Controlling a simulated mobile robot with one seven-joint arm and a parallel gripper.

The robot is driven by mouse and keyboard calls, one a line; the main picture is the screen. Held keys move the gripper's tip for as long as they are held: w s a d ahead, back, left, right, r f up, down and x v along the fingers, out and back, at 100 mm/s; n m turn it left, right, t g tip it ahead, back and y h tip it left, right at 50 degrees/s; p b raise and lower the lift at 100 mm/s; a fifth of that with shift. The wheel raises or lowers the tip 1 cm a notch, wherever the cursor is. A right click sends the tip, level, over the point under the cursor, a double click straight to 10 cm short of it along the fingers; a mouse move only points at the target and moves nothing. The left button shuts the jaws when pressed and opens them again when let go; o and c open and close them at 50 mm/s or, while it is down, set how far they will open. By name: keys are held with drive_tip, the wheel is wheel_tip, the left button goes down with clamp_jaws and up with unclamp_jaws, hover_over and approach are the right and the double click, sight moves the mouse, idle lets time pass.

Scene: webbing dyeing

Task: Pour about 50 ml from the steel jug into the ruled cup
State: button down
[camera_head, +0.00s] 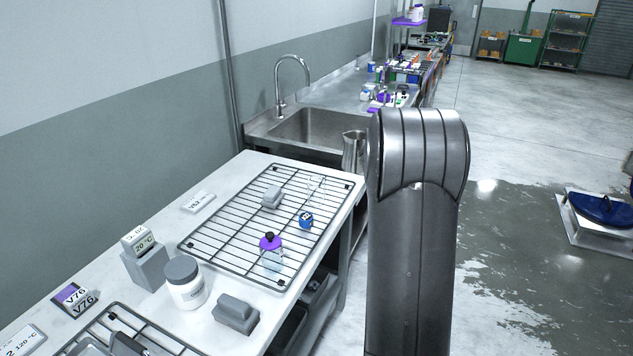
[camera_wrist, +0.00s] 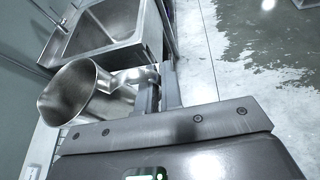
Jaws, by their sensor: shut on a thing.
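The steel jug (camera_head: 353,151) is beside the sink end of the bench, partly hidden behind my arm. It looks roughly upright. In the wrist view the jug (camera_wrist: 84,98) shows its open mouth; its liquid level cannot be told. My gripper (camera_wrist: 158,82) is shut on the jug's handle, with the jug to the left of the fingers. In the head view my arm hides the gripper. A clear, faint vessel, apparently the ruled cup (camera_head: 316,184), stands at the far right part of the wire rack, nearer than the jug. Its markings are too small to read.
A white jar (camera_head: 186,284) stands nearer. The sink (camera_head: 318,128) lies beyond the bench. Open floor is at right.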

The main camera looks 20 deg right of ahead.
sight(344, 151)
wheel_tip(344, 151, down, 15)
drive_tip(key=d, duration=0.1)
drive_tip(key=shift+s+r, duration=0.15)
drive_tip(key=shift+r, duration=0.05)
drive_tip(key=shift+r, duration=0.1)
drive_tip(key=w+a+r+n+h, duration=0.1)
drive_tip(key=a+r+n, duration=0.1)
drive_tip(key=r+n, duration=0.1)
drive_tip(key=w+a+r+n+g+h, duration=0.1)
drive_tip(key=w+a+r+n+h, duration=0.1)
drive_tip(key=a+r, duration=0.1)
drive_tip(key=w+a+r+n+h, duration=0.2)
drive_tip(key=r+n, duration=0.1)
drive_tip(key=r, duration=0.2)
drive_tip(key=shift+w+a+r+n+g+p, duration=0.2)
drive_tip(key=shift+a+r+n+g+p, duration=0.1)
drive_tip(key=shift+a+p, duration=0.1)
drive_tip(key=shift+w+a+r+n, duration=0.35)
drive_tip(key=shift+a+r+n, duration=0.1)
drive_tip(key=shift+r+n, duration=0.15)
idle(0.4)
drive_tip(key=shift+w+a+r+n+h+p, duration=0.25)
drive_tip(key=shift+a+n+h+p, duration=0.15)
drive_tip(key=shift+h+p, duration=0.1)
drive_tip(key=shift+w+a+r+n+p, duration=0.3)
drive_tip(key=shift+w+a+n, duration=0.1)
drive_tip(key=shift+a, duration=0.15)
